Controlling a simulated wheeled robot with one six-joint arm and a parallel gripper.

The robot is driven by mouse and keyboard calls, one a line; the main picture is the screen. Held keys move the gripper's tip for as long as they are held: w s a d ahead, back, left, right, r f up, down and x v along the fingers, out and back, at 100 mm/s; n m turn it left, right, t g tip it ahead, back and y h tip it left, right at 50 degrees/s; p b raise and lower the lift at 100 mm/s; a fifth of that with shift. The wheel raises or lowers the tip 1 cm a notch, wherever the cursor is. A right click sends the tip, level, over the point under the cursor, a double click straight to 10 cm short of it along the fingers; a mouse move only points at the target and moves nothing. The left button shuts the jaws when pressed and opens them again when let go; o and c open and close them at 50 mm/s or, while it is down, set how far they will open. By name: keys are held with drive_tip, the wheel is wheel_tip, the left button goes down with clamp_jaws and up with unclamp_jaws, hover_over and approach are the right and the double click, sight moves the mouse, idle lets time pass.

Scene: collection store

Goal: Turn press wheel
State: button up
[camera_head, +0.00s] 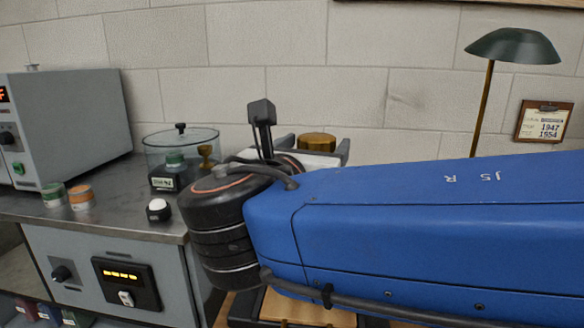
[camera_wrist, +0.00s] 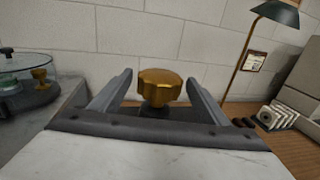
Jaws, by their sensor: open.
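The press wheel is a brass, lobed knob (camera_wrist: 160,86). It shows in the middle of the wrist view, between the two grey fingers of my gripper (camera_wrist: 159,77), with a gap on each side. I cannot tell how far between the fingertips it lies. My gripper is open and holds nothing. In the head view the top of the brass wheel (camera_head: 317,141) shows above my blue arm, beside the pale gripper body. The rest of the press is hidden by my arm and gripper.
A grey oven (camera_head: 72,122) stands farther left. A green lamp (camera_head: 512,46) rises at the right.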

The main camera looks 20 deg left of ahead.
sight(318, 138)
drive_tip(key=s, duration=1.2)
drive_tip(key=shift+d, duration=0.15)
drive_tip(key=shift+d, duration=0.1)
drive_tip(key=shift+w+a+n+y, duration=0.3)
drive_tip(key=shift+w+y, duration=0.25)
drive_tip(key=shift+w, duration=2.35)
drive_tip(key=shift+w+a+n+y, duration=0.15)
drive_tip(key=shift+w+n+y, duration=0.4)
drive_tip(key=shift+w, duration=2.35)
drive_tip(key=shift+w+a+n+y, duration=0.25)
drive_tip(key=shift+w+y, duration=0.35)
drive_tip(key=shift+w, duration=2.3)
